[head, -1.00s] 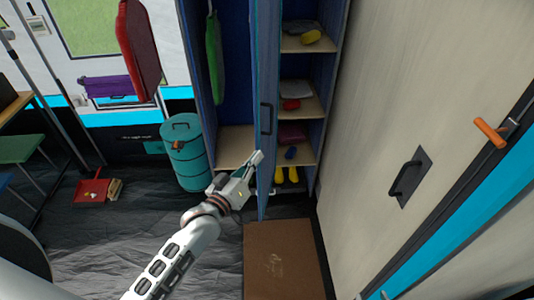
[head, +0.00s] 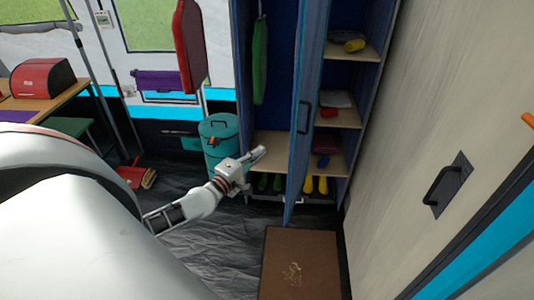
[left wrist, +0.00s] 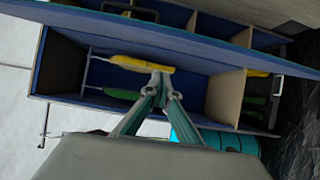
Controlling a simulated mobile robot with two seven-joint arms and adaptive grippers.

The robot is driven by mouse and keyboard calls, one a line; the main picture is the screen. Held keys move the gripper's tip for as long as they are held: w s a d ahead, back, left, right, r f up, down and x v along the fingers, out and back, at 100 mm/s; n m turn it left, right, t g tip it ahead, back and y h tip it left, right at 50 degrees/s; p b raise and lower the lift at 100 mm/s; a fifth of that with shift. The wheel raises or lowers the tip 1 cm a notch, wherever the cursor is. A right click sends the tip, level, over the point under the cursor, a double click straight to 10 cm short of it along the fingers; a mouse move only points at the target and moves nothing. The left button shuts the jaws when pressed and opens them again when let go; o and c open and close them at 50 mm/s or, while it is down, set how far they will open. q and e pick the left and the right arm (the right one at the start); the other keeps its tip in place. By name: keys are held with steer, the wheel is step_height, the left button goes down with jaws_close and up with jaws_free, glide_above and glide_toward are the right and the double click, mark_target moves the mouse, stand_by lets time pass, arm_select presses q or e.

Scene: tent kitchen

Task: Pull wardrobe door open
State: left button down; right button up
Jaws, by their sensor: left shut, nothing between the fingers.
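The blue wardrobe (head: 272,50) stands open at the back centre. Its door (head: 311,75) stands out toward me, nearly edge-on between the left compartment and the right shelves. The dark door handle (head: 304,117) is on its face. My left gripper (head: 261,153) is shut and empty, left of the door's free edge and in front of the left compartment, with a visible gap to the door. In the left wrist view the shut fingertips (left wrist: 161,78) point into the compartment, and the door (left wrist: 215,45) runs across the top. My right gripper is not in view.
The shelves hold shoes and folded items, with yellow boots (head: 316,184) below. A teal barrel (head: 219,140) stands left of the wardrobe. A brown mat (head: 300,262) lies in front. A beige door (head: 440,110) with a dark handle closes the right side.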

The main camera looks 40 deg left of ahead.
arm_select(q)
steer(key=w+d, duration=0.3)
steer(key=w, duration=0.6)
steer(key=shift+d, duration=0.4)
steer(key=shift+w+d+p, duration=0.1)
steer(key=shift+p, duration=0.2)
